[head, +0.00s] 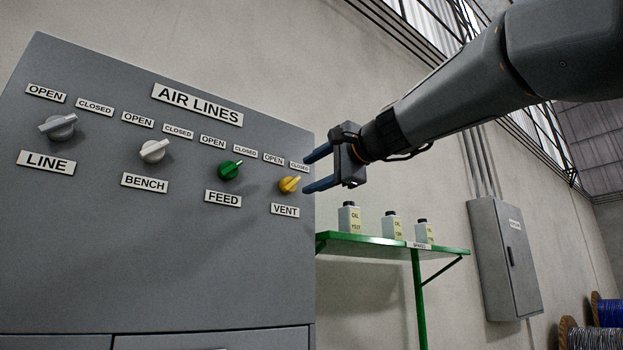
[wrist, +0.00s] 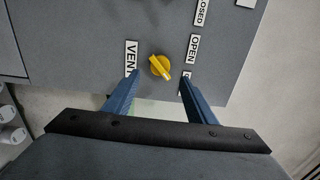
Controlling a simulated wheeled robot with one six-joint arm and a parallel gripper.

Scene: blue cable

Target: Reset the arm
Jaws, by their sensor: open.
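My gripper (head: 306,170) is open and empty at the right edge of the grey AIR LINES panel (head: 130,270). In the head view its blue fingers point left, close to the yellow VENT knob (head: 289,184). In the wrist view the yellow knob (wrist: 160,67) lies ahead of and between the two fingertips (wrist: 158,80), with a visible gap on each side. The VENT knob's pointer is turned toward the upper right, toward its CLOSED label. My arm (head: 470,85) reaches in from the upper right.
The panel also has LINE (head: 58,127), BENCH (head: 153,151) and FEED (head: 229,170) knobs. A green shelf (head: 375,244) with three bottles stands below my gripper. A grey wall cabinet (head: 505,258) and cable spools (head: 590,335) are at the right.

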